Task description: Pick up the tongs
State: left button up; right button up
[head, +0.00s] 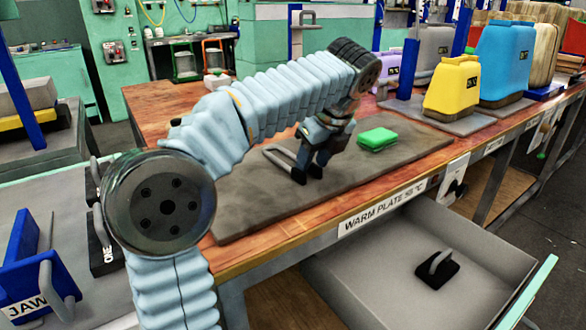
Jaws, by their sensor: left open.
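My left gripper (308,173) is low over the grey warm plate (245,205), its dark fingertips pointing down and apart. A pale grey bent bar (281,158) lies on the plate just left of the fingertips. It may be part of the tongs, but the gripper and arm hide what lies behind, so I cannot tell. I see nothing clearly held, and contact with the bar is unclear. A green block (377,138) lies on the plate right of the gripper. My right gripper is out of view.
An open grey drawer (385,268) below the bench holds a black piece with a grey handle (437,266). A yellow container (453,87) and a blue one (502,62) stand at the right. A blue holder marked JAW (22,285) is at left. The plate's front is clear.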

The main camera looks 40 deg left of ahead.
pick_arm(q)
jog(key=shift+a+f, duration=0.1)
jog(key=shift+f, duration=0.1)
grip_shut()
dwell(0.3)
